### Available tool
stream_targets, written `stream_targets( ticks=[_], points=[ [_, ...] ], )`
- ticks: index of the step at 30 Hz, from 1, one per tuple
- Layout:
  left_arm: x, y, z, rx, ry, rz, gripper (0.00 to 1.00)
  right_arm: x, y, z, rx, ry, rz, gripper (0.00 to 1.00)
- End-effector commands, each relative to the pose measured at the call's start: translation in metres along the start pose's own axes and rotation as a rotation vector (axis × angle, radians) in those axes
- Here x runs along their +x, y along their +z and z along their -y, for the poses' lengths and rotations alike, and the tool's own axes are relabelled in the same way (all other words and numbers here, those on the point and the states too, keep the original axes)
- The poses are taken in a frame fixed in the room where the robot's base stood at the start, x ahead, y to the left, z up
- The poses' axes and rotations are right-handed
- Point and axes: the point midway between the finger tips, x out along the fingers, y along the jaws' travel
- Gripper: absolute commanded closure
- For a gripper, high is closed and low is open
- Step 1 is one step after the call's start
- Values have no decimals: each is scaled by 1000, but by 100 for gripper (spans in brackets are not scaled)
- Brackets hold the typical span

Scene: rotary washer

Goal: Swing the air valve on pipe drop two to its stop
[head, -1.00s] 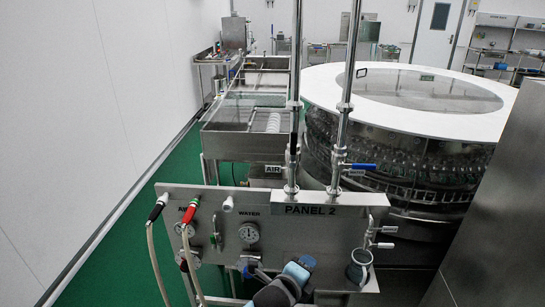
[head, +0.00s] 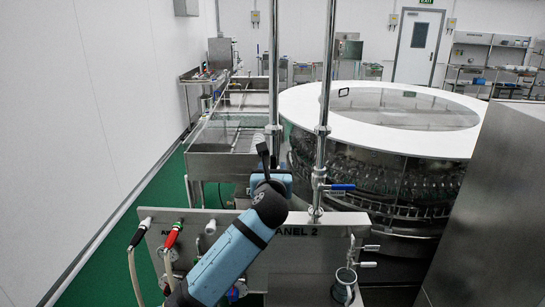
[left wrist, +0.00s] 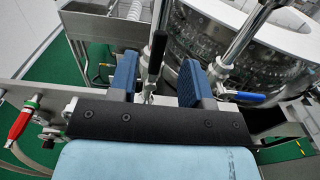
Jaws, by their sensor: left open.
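The air valve's black lever (head: 263,152) stands upright at the left pipe (head: 275,75) above panel 2. In the left wrist view the black lever (left wrist: 155,55) rises between the two blue fingers, with a gap on each side. My left gripper (head: 271,178) is open around the lever and covers the valve body and its AIR label in the head view. In the left wrist view the gripper (left wrist: 158,66) shows both fingers apart. My right gripper is not in view.
A blue-handled valve (head: 340,187) sits on the right pipe (head: 325,95), just right of my gripper. Panel 2 (head: 300,262) carries a red hose fitting (head: 173,235) and a metal cup (head: 345,283). The round washer (head: 385,160) stands behind.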

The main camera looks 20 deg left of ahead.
Motion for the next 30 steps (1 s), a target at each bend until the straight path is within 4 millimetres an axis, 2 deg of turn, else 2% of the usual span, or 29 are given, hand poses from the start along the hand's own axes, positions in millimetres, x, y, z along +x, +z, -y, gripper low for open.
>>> stream_targets(
  ticks=[3, 9, 15, 23, 28, 29, 30],
  points=[
    [25, 2, 0, 0, 0, 0, 55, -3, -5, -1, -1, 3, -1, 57],
    [55, 1, 0, -1, 0, 0, 55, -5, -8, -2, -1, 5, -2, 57],
    [67, 0, 0, -1, -1, 0, 55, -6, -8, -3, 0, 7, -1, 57],
    [67, 0, 0, -1, -1, 0, 55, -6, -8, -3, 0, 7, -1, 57],
    [67, 0, 0, -1, -1, 0, 94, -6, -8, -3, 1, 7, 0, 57],
    [67, -1, 0, -1, -1, 0, 100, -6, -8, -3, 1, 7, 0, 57],
    [67, 0, 0, -1, -1, 0, 100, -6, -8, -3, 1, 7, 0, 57]
  ],
)
